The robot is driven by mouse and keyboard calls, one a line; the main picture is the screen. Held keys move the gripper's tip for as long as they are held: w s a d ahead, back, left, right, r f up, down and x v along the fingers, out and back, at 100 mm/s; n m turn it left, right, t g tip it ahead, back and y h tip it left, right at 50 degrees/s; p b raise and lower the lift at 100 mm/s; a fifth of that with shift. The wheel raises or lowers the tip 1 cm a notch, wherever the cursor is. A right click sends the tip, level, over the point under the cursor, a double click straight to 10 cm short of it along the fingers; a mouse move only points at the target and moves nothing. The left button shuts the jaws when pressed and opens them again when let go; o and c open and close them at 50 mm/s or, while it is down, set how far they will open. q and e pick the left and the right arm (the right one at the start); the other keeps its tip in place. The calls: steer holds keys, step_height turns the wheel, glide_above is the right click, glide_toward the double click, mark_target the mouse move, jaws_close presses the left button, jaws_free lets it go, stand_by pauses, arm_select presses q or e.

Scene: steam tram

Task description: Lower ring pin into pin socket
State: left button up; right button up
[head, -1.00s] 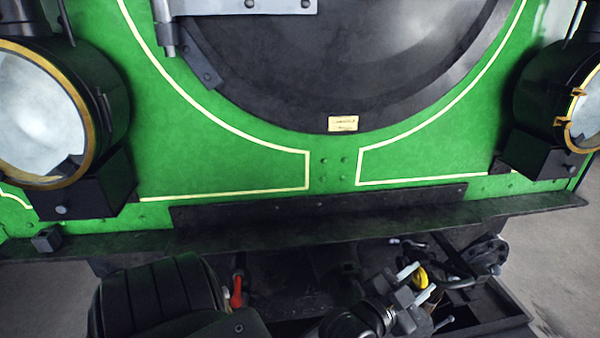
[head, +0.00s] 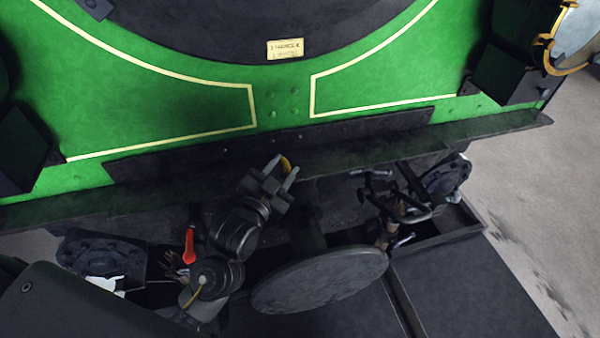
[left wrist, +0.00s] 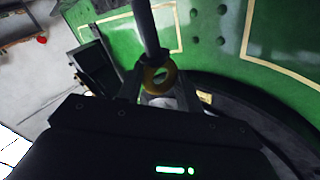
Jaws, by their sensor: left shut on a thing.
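My left gripper (head: 279,172) is shut on the ring pin, in front of the black buffer beam and above the round disc. The pin's yellow ring (head: 286,163) shows just beyond the fingertips in the head view. In the left wrist view the yellow ring (left wrist: 158,80) sits at the fingers of my left gripper (left wrist: 157,88), with the dark pin shaft (left wrist: 147,30) running from it to the top edge. The pin's far end is out of that view. I cannot pick out the pin socket in either view. My right gripper is not in view.
A large round buffer disc (head: 320,282) stands out below the gripper. A red handle (head: 189,245) hangs left of it. Dark hoses and fittings (head: 405,205) crowd the right side under the beam (head: 480,137). Open floor (head: 515,230) lies at the far right.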

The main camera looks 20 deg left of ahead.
arm_select(q)
steer(key=w+d+f+m+g+h+p, duration=0.1)
steer(key=d+f+m+h+p, duration=0.2)
steer(key=d+f+h, duration=0.15)
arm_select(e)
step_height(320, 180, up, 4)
arm_select(q)
steer(key=b, duration=0.6)
glide_above(301, 205)
steer(key=s, duration=0.2)
steer(key=shift+m+h, duration=0.3)
steer(key=shift+h, duration=0.05)
steer(key=shift+w+d+f, duration=0.1)
steer(key=shift+d+f, duration=0.1)
steer(key=shift+f, duration=1.05)
steer(key=shift+w+d+f, duration=0.1)
steer(key=shift+d+f, duration=0.05)
steer(key=shift+f, duration=1.05)
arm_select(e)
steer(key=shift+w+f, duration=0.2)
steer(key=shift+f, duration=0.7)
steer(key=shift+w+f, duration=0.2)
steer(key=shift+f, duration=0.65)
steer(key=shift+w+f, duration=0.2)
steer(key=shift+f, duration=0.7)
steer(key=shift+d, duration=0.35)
